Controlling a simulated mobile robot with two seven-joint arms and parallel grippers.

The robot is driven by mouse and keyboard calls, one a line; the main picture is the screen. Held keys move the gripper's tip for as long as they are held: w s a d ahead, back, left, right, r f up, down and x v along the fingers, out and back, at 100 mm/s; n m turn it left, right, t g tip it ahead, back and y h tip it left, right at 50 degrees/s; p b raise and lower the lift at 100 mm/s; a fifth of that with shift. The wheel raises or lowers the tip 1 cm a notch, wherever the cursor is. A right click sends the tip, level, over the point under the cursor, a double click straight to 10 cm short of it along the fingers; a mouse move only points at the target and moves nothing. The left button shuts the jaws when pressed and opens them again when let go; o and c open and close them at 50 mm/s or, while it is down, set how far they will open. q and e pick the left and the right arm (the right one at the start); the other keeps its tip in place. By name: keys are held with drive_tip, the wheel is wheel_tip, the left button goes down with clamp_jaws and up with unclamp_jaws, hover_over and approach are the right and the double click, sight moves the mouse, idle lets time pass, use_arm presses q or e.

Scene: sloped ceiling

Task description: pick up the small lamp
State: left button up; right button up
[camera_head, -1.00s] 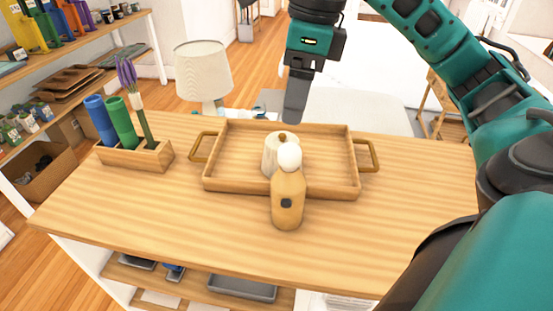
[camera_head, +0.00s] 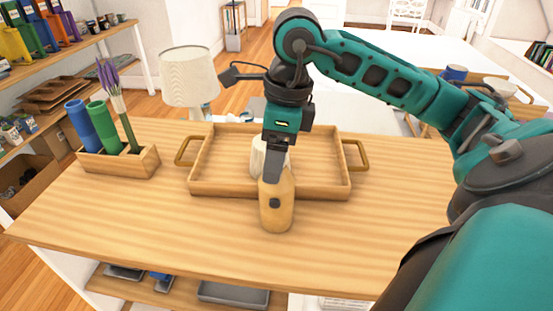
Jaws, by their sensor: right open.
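A small tan lamp-like object (camera_head: 277,212) with a rounded body and a dark square on its front stands upright on the wooden table (camera_head: 150,215), just in front of the tray. Its white ball top is hidden behind my right gripper (camera_head: 273,180). The gripper points down over the object's top and is open; whether it touches cannot be told. My left gripper is not in view.
A wooden tray (camera_head: 215,160) with two side handles holds a pale object (camera_head: 257,157), partly hidden by the gripper. A wooden box (camera_head: 130,162) with blue and green tubes and a purple flower stands at the left. The table's front and right are clear.

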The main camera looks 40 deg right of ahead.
drive_tip(key=shift+c, duration=0.3)
clamp_jaws()
idle(0.5)
